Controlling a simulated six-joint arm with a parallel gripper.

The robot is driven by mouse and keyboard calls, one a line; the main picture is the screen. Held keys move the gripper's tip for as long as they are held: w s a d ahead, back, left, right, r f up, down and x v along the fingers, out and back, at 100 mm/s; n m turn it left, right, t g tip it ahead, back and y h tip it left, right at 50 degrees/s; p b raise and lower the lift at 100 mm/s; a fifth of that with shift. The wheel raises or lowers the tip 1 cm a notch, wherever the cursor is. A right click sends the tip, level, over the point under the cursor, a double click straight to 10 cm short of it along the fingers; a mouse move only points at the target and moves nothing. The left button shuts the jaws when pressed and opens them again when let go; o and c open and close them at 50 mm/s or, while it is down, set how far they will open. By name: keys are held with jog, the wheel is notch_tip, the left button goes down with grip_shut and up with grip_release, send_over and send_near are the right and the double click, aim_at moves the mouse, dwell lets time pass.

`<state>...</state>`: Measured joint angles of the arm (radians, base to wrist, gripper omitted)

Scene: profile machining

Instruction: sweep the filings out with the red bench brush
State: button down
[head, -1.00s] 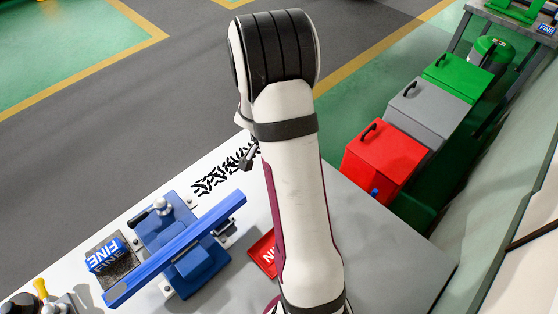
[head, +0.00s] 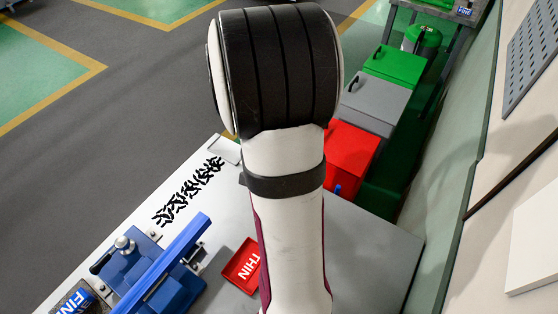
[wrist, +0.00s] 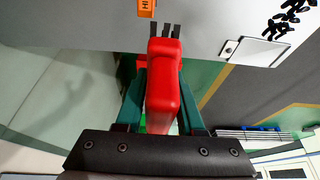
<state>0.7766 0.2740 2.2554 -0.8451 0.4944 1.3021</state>
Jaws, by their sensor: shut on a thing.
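In the wrist view my gripper (wrist: 162,105) is shut on the red bench brush (wrist: 163,85), with a teal finger on each side of its red body. The brush's dark bristles (wrist: 164,31) show at its far end, over or near the grey bench top; I cannot tell whether they touch it. The black curled filings (head: 187,192) lie in a band along the bench's far left edge in the head view. Some filings (wrist: 290,17) show at the wrist view's upper right, apart from the bristles. In the head view my arm hides the gripper and brush.
A pale plate (head: 226,150) lies by the bench edge, beside the filings. A blue vise (head: 150,275) holds a blue profile (head: 172,258). A red tray marked THIN (head: 243,266) lies near my arm. Red (head: 350,150), grey (head: 372,104) and green (head: 394,67) bins stand beyond the bench.

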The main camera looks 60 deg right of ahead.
jog(key=w+a+f+n+t+y, duration=0.1)
jog(key=w+a+f+n+t, duration=0.2)
jog(key=w+a+n, duration=1.3)
jog(key=shift+w+a+f+m, duration=1.05)
jog(key=shift+a+f+m, duration=0.1)
jog(key=shift+a+f, duration=0.1)
jog(key=shift+w+a+f+m, duration=1.1)
jog(key=shift+a+f+m, duration=0.1)
jog(key=shift+a+f, duration=0.05)
jog(key=shift+w+a+f+m, duration=1.05)
jog(key=shift+a+f+m, duration=0.1)
jog(key=shift+a+f, duration=0.1)
jog(key=shift+d+f, duration=0.25)
jog(key=shift+f, duration=0.05)
jog(key=shift+d, duration=10.55)
jog(key=shift+d+r, duration=0.25)
jog(key=shift+d, duration=0.35)
jog(key=shift+d+r, duration=0.25)
jog(key=shift+d, duration=0.35)
jog(key=shift+d+f, duration=0.2)
jog(key=shift+d, duration=1.25)
notch_tip(320, 180, up, 8)
jog(key=shift+f, duration=0.25)
